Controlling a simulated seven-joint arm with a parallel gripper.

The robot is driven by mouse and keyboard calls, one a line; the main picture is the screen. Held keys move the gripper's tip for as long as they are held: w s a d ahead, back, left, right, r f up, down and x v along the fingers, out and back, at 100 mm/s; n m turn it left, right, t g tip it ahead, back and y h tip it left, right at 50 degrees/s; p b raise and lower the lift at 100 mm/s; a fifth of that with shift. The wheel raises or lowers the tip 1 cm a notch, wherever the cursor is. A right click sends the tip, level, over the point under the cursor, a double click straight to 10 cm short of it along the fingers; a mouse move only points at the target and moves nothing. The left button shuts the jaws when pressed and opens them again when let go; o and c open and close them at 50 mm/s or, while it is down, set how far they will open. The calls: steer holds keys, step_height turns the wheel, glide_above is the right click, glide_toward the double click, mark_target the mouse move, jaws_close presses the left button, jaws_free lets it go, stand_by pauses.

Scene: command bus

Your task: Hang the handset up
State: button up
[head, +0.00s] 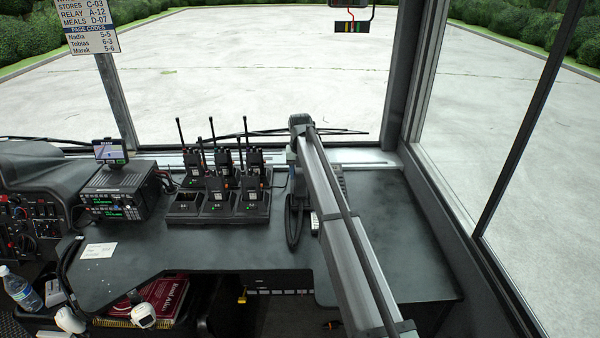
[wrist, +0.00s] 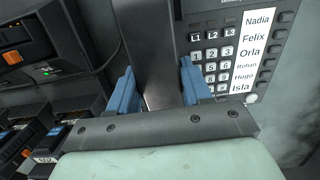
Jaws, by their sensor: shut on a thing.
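In the wrist view my gripper (wrist: 158,88) has its two blue fingers on either side of the dark handset (wrist: 147,38), shut on it. The handset runs up out of the top of that view, just left of the desk phone's keypad (wrist: 213,62). Whether it touches the phone or its cradle cannot be told. In the head view the desk phone (head: 338,182) shows only in part behind my arm.
A charger rack (head: 218,208) with several upright radios and their aerials stands just left of my arm. A radio console (head: 115,190) with a small screen is further left. The dark desk (head: 405,240) is clear to the right, up to the window frame.

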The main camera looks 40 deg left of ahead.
steer(key=shift+f, duration=0.1)
stand_by(0.7)
steer(key=o, duration=1.3)
steer(key=r, duration=0.4)
steer(key=s+d+r, duration=0.1)
steer(key=r, duration=0.8)
steer(key=shift+s+d+r, duration=0.2)
steer(key=shift+r, duration=0.15)
